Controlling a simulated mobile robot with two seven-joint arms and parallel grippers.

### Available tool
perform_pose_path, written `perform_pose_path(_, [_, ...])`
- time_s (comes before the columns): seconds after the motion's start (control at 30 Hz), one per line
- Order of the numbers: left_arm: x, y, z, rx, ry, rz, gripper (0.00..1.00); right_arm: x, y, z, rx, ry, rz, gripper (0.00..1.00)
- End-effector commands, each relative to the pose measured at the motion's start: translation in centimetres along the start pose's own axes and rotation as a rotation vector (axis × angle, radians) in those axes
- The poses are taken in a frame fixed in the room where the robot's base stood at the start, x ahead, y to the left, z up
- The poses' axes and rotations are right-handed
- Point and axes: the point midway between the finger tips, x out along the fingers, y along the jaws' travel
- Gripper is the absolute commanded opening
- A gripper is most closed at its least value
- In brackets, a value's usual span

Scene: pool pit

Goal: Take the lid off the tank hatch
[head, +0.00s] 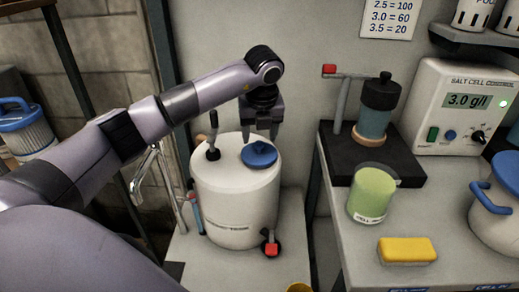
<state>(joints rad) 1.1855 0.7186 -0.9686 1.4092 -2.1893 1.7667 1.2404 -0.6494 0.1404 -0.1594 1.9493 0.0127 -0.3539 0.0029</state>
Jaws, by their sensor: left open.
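A white, drum-shaped tank (236,205) stands left of the worktop. A round blue lid (259,155) lies on its top, right of centre, over where the hatch would be; the opening itself is hidden. My left gripper (261,135) points down just above the lid, its two fingers apart. The fingertips look close to the lid's far edge; I cannot tell whether they touch it. No right gripper shows.
A black-handled fitting (213,135) stands up from the tank top, left of the lid. A red-handled valve (270,247) is low on its front. The worktop at right holds a green beaker (373,195), yellow sponge (407,250) and control box (463,105).

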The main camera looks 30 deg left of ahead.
Motion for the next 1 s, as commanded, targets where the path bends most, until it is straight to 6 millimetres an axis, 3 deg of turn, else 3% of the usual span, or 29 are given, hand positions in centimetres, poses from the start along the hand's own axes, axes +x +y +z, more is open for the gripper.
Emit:
perform_pose_path(0.2, [2.5,-0.1,0.0,0.001,0.001,-0.001,0.59,-0.3,0.0,-0.4,0.000,0.000,0.000,0.43])
perform_pose_path(0.43, [2.7,-0.1,0.0,0.002,0.000,-0.003,0.59,-0.3,0.0,-0.4,0.000,0.000,0.000,0.43])
perform_pose_path(0.47, [2.7,-0.1,0.0,0.002,0.000,-0.003,0.52,-0.3,0.0,-0.3,0.000,0.000,0.000,0.43])
perform_pose_path(0.6, [2.7,-0.1,0.0,0.002,0.001,-0.002,0.07,-0.3,0.0,-0.3,0.000,0.000,0.000,0.43])
perform_pose_path(0.63, [2.6,-0.1,0.0,0.002,0.001,-0.002,0.00,-0.3,0.0,-0.3,0.000,0.000,0.000,0.43])
perform_pose_path(1.0, [2.3,-0.1,0.1,0.001,0.000,-0.003,0.00,-0.2,0.0,-0.3,0.000,0.000,0.000,0.43])
